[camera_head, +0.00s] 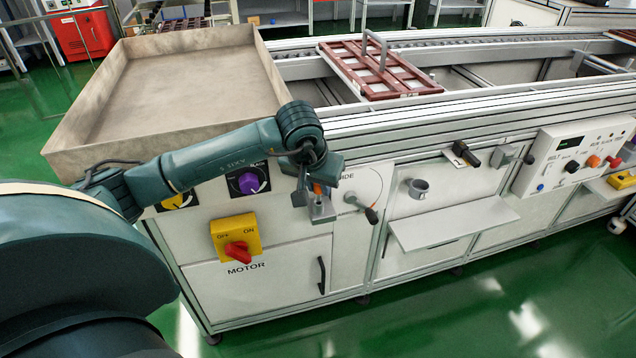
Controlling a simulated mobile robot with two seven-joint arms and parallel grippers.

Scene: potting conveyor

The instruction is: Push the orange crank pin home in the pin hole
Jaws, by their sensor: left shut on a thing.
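My left gripper (318,196) is in front of the machine's front panel, shut and pointing down. A small orange part, seemingly the crank pin (317,188), shows between its fingers. A grey piece shows just below it, and I cannot tell whether it is a fingertip or another part. To the right is the white guide dial (362,184), partly hidden by my gripper, with a dark-knobbed crank handle (371,214) on it. I cannot make out the pin hole. My right gripper is not in view.
A large open beige tray (110,65) stands behind my left arm. A purple knob (249,183) and yellow motor switch box (236,236) are left of the gripper. A grey cup (418,188) sits above a white shelf (452,224) to the right. A brown grid tray (378,70) lies on the conveyor.

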